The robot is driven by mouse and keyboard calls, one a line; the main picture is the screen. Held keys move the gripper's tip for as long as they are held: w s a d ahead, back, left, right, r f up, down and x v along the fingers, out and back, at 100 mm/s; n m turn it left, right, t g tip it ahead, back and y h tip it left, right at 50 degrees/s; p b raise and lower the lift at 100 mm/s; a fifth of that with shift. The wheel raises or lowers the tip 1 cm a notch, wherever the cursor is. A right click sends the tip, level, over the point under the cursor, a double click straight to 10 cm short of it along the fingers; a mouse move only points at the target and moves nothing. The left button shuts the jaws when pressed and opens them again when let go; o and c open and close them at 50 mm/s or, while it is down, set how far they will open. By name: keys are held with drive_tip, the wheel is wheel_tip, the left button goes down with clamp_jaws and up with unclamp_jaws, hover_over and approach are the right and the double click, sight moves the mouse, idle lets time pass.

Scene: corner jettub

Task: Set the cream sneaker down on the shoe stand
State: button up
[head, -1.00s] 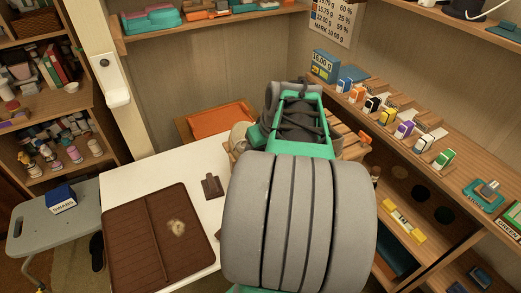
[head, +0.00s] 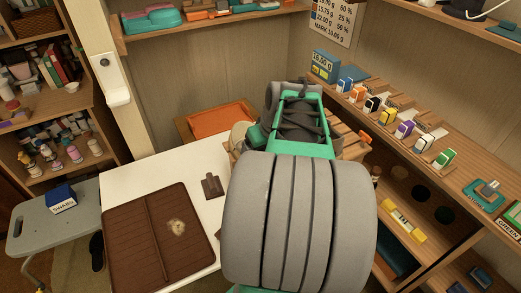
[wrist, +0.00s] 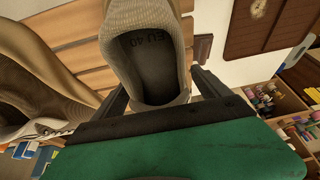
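In the wrist view a cream, knit-textured sneaker (wrist: 175,25) lies between the two dark fingers of my gripper (wrist: 162,90). Its opening and dark insole with printed size marks face the camera. The fingers sit close against both sides of it and appear to grip it. The slatted wooden shoe stand (wrist: 75,55) is under and beside it; I cannot tell whether the sole touches the slats. A second, tan shoe (wrist: 40,60) is at the left. In the head view my arm hides the gripper and most of the stand (head: 350,146).
A white table (head: 130,165) with a brown mat (head: 150,245) is left of my arm. An orange tray (head: 220,120) is behind. A shelf (head: 450,165) with several small boxes runs along the right. A grey stool (head: 30,225) stands at lower left.

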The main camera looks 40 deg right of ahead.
drive_tip(key=shift+f, duration=0.1)
drive_tip(key=v, duration=0.7)
drive_tip(key=shift+r, duration=0.4)
drive_tip(key=shift+s+a, duration=0.1)
drive_tip(key=shift+s, duration=0.05)
